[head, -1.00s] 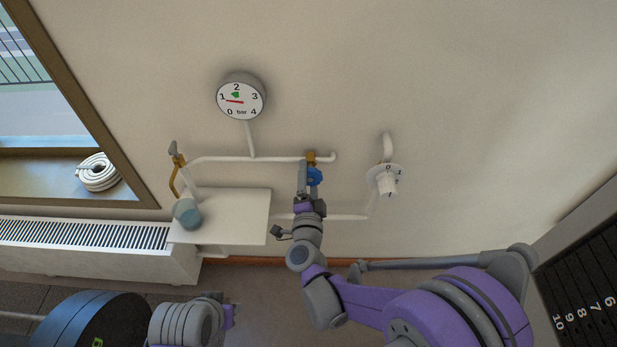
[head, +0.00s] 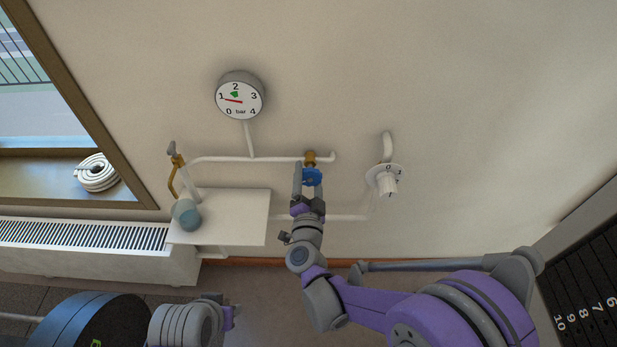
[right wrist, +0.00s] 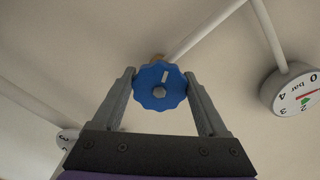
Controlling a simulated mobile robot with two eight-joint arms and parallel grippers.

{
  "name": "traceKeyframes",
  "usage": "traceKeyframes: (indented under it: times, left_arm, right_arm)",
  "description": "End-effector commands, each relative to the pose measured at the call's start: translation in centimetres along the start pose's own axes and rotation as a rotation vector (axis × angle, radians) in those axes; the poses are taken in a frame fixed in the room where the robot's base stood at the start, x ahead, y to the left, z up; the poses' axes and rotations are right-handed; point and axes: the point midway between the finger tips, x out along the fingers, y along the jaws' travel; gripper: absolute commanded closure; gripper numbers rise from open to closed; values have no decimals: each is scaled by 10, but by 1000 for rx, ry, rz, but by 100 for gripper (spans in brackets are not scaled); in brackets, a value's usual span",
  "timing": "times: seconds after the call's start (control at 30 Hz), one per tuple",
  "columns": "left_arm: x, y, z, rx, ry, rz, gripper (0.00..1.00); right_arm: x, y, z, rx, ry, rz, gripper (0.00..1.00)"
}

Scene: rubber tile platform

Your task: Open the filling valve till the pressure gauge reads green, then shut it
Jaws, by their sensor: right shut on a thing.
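The blue valve wheel (head: 312,177) sits under a brass fitting on the white wall pipe. My right gripper (head: 308,180) is shut on it from below. In the right wrist view the fingers of the gripper (right wrist: 160,82) flank the scalloped wheel (right wrist: 155,96), whose white mark points up and slightly right. The pressure gauge (head: 239,99) hangs on the wall at upper left of the valve. Its red needle points left, close to 1, and the green mark lies near 2, clear of the needle. My left arm shows at the bottom edge, but its fingertips are not seen.
A white numbered dial (head: 386,178) is on the wall to the right. A radiator (head: 85,245) runs below the window.

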Motion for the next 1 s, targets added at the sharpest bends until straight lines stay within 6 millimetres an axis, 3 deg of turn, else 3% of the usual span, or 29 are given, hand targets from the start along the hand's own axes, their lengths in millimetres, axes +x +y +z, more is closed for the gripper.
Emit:
traceKeyframes:
  times: [0.1, 0.13, 0.27, 0.5, 0.63, 1.0]
  left_arm:
    - [0, 0, 0, 0, 0, 0, 60]
    - [0, 0, 0, 0, 0, 0, 60]
    - [0, 0, 0, 0, 0, 0, 60]
    - [0, 0, 0, 0, 0, 0, 60]
    - [-1, 0, 0, 0, 0, 0, 60]
    - [-6, 0, -2, 0, 2, 0, 60]
  right_arm:
    - [0, 0, 1, 2, -2, 0, 80]
    - [0, 0, 1, 2, -2, 0, 22]
    - [0, 0, 1, 2, -2, 0, 0]
    - [-1, 0, 0, 2, -1, 0, 0]
    - [-11, -1, 1, 2, -2, -1, 0]
    - [-82, -1, 0, 3, -3, -2, 0]
